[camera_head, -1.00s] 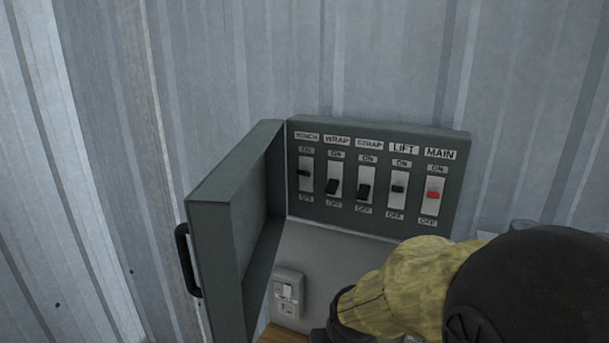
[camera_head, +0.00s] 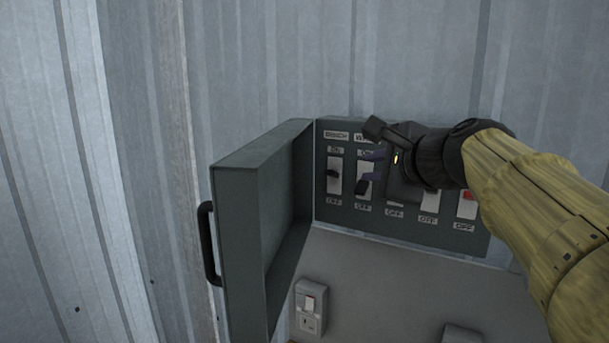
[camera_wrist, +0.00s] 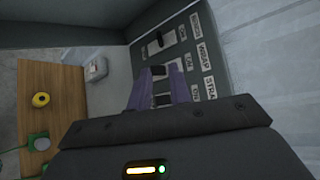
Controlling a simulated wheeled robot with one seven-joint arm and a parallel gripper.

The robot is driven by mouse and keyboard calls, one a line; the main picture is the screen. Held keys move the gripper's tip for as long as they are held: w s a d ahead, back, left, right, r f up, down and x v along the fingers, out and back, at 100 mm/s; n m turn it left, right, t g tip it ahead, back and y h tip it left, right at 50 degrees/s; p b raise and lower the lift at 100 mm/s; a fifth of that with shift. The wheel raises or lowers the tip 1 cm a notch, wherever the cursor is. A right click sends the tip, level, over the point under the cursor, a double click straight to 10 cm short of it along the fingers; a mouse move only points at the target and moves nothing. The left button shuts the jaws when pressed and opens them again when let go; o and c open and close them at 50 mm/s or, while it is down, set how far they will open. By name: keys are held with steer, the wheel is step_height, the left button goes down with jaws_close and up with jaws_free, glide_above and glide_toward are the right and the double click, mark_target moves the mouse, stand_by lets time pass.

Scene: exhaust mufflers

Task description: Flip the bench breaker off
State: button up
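The breaker panel (camera_head: 345,213) is a dark grey box on the wall with its door swung open to the left. The bench breaker (camera_head: 333,173) is the leftmost switch, its black lever sitting higher than the lever of the wrap breaker (camera_head: 362,187) beside it. The bench breaker also shows in the wrist view (camera_wrist: 158,40), beyond my fingertips. My gripper (camera_head: 373,166) is open, its purple fingers apart in front of the wrap column, right of the bench breaker. It seems to touch no lever. My gripper and wrist hide the strap breaker and upper lift and main parts.
The open door (camera_head: 240,240) with its black handle (camera_head: 207,243) stands out at the left of the panel. A wall socket (camera_head: 310,308) is below. A wooden surface (camera_wrist: 50,90) with a yellow ring (camera_wrist: 41,99) and a green object (camera_wrist: 38,142) shows in the wrist view.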

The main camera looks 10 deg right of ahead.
mark_target(333, 172)
steer(key=shift+w, duration=0.1)
steer(key=p+x, duration=0.2)
steer(key=x, duration=1.5)
steer(key=shift+w+f+p, duration=0.15)
steer(key=shift+p, duration=0.15)
jaws_close()
